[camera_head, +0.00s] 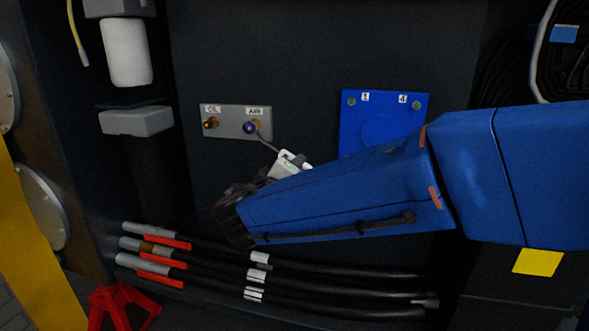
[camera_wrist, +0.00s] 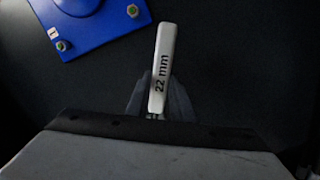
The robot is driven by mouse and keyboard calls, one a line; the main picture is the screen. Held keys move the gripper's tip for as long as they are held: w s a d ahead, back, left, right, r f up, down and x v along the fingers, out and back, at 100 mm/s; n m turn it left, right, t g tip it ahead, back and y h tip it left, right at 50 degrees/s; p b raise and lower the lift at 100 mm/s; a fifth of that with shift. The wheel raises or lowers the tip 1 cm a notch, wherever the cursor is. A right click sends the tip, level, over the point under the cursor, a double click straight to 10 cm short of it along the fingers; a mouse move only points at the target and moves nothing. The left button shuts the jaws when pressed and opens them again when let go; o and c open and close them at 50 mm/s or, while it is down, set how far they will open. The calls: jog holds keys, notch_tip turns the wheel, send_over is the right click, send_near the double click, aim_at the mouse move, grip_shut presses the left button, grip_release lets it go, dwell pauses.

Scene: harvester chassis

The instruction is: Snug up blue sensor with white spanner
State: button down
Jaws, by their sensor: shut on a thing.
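The white spanner (camera_wrist: 161,68), marked 22 mm, stands out from my gripper (camera_wrist: 157,108) in the wrist view. My gripper is shut on its near part. The sensor is not seen in the wrist view, and no contact with the spanner is visible.
An orange-brass fitting (camera_head: 211,123) sits under the OIL label beside the sensor. A blue plate (camera_head: 382,118) with bolts is to the right, partly behind my arm. A white cylinder (camera_head: 127,52) hangs upper left.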

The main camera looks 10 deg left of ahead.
jog(key=shift+s, duration=0.2)
jog(key=s, duration=1)
jog(key=shift+s+a, duration=0.2)
jog(key=shift+a, duration=0.2)
dwell(0.3)
dwell(1.3)
